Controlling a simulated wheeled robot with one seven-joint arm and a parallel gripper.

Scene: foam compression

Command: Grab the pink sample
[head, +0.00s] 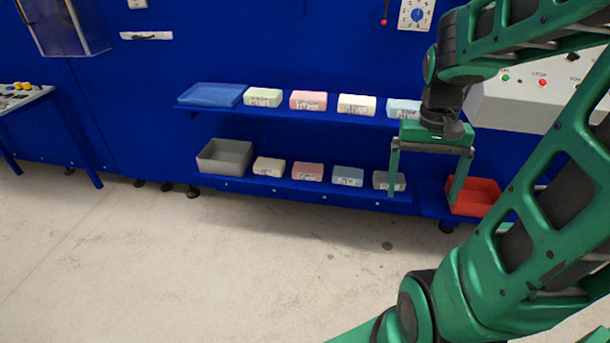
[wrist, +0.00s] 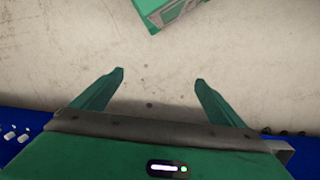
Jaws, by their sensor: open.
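A pink sample block (head: 309,101) with a printed label sits on the upper blue shelf, between a pale green block and a cream block. A second, darker pink block (head: 307,172) sits on the lower shelf, between a cream block and a blue block. My gripper (head: 422,198) is open and empty, fingers pointing down, to the right of both pink blocks in the head view. In the wrist view, its fingers (wrist: 160,77) are spread apart over bare floor, and no sample shows between them.
The upper shelf also holds a blue tray (head: 212,95); the lower shelf holds a grey bin (head: 225,156). A red bin (head: 475,197) stands at right, partly behind my gripper. A control panel (head: 525,98) is behind my arm. The floor (head: 200,260) before the shelves is clear.

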